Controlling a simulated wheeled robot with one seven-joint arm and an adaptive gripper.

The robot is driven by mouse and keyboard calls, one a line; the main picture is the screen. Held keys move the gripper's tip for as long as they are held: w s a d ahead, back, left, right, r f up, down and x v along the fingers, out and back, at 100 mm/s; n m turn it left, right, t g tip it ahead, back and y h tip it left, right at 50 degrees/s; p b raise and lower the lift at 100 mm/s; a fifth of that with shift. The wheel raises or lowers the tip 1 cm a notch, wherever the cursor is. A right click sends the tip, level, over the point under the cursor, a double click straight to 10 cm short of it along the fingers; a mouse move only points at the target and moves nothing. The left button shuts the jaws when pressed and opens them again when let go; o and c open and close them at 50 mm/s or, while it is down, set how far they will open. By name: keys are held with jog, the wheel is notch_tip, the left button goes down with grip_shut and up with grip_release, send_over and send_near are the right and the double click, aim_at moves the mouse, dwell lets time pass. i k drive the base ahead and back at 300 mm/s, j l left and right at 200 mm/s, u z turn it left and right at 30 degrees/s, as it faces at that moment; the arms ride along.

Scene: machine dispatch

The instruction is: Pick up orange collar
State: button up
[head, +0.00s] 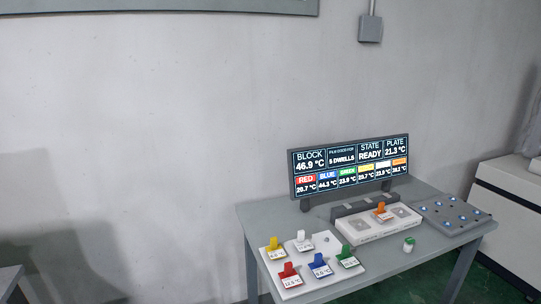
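The orange collar (380,208) stands upright on the white block unit (372,230) on the grey table, with a small white label in front of it. It is small in the head view, so its exact seat in the unit cannot be told. My gripper is not in view.
A pale board (328,278) at the table's front left holds yellow (274,243), white (301,237), red (289,271), blue (319,261) and green (345,252) labelled pieces. A display (349,166) stands behind; a studded grey plate (472,212) lies right.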

aim_at(381, 215)
jog(key=i+l, duration=0.2)
jog(key=l, duration=0.2)
jog(key=i+l, duration=0.2)
jog(key=l, duration=0.2)
jog(key=i+l, duration=0.2)
jog(key=l, duration=0.2)
jog(key=i+l, duration=0.2)
jog(key=l, duration=0.2)
